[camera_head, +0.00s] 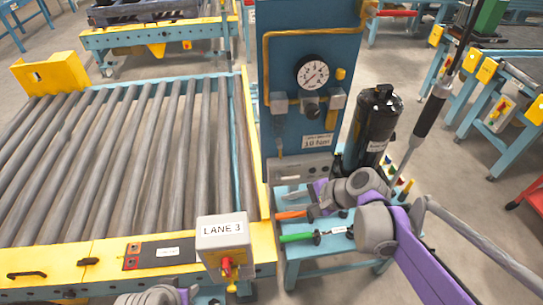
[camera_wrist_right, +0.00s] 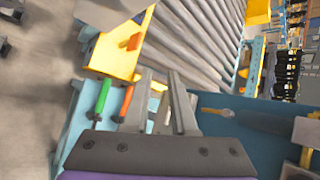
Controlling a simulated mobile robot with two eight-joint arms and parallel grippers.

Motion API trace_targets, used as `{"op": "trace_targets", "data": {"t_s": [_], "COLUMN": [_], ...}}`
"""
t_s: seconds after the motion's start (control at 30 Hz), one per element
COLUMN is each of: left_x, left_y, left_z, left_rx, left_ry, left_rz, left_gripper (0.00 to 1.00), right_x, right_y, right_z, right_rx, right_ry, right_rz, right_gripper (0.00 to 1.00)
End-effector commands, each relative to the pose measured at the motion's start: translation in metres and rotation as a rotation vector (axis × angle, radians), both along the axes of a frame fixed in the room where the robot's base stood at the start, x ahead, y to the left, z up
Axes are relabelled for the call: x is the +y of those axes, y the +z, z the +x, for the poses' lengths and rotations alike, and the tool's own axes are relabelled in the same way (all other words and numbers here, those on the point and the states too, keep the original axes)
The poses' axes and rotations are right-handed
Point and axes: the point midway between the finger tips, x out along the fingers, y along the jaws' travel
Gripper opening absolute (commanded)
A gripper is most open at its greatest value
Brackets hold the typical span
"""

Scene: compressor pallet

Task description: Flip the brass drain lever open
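What looks like the brass drain lever (camera_head: 279,146) hangs down the lower left of the blue gauge panel (camera_head: 295,60), below a grey fitting. In the right wrist view, it seems to be the thin brass-tipped piece (camera_wrist_right: 213,112), right of my fingers. My right gripper (camera_wrist_right: 162,74) is open and empty, with a gap between its two fingers. In the head view, my purple and grey right arm reaches in from the right, low in front of the panel; its fingers are hard to make out. The gripper is apart from the lever. My left gripper is out of view; only part of my left arm shows at the bottom.
Green (camera_head: 297,237) and orange (camera_head: 291,214) handled tools lie on a blue bench beneath my right arm. A black cylinder (camera_head: 374,125) stands right of the panel. A roller conveyor (camera_head: 110,160) with a LANE 3 box (camera_head: 222,232) is at left.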

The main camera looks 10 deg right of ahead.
Motion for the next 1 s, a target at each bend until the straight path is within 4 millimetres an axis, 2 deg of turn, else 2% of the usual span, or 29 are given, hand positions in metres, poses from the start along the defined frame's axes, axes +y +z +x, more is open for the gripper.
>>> {"op": "trace_targets", "data": {"t_s": [0.03, 0.2, 0.3, 0.4, 0.53, 0.67, 0.77, 1.0], "left_x": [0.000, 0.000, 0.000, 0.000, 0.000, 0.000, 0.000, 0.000], "left_y": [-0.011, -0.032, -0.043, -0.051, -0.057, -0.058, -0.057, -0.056], "left_z": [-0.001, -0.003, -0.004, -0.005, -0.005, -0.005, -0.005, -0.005], "left_rx": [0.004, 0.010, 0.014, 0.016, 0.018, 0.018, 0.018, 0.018], "left_ry": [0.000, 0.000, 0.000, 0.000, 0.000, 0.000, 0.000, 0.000], "left_rz": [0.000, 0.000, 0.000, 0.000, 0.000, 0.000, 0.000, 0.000], "left_gripper": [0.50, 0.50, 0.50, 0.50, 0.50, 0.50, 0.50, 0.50], "right_x": [-0.002, -0.012, -0.027, -0.043, -0.058, -0.062, -0.054, -0.015], "right_y": [-0.009, -0.017, -0.023, -0.028, -0.032, -0.032, -0.031, -0.031], "right_z": [0.024, 0.092, 0.124, 0.147, 0.162, 0.168, 0.173, 0.195], "right_rx": [0.044, 0.200, 0.286, 0.356, 0.414, 0.437, 0.439, 0.439], "right_ry": [-0.063, -0.238, -0.302, -0.337, -0.354, -0.355, -0.354, -0.352], "right_rz": [0.111, 0.510, 0.725, 0.895, 1.036, 1.087, 1.093, 1.089], "right_gripper": [0.25, 0.25, 0.25, 0.25, 0.25, 0.25, 0.25, 0.25]}}
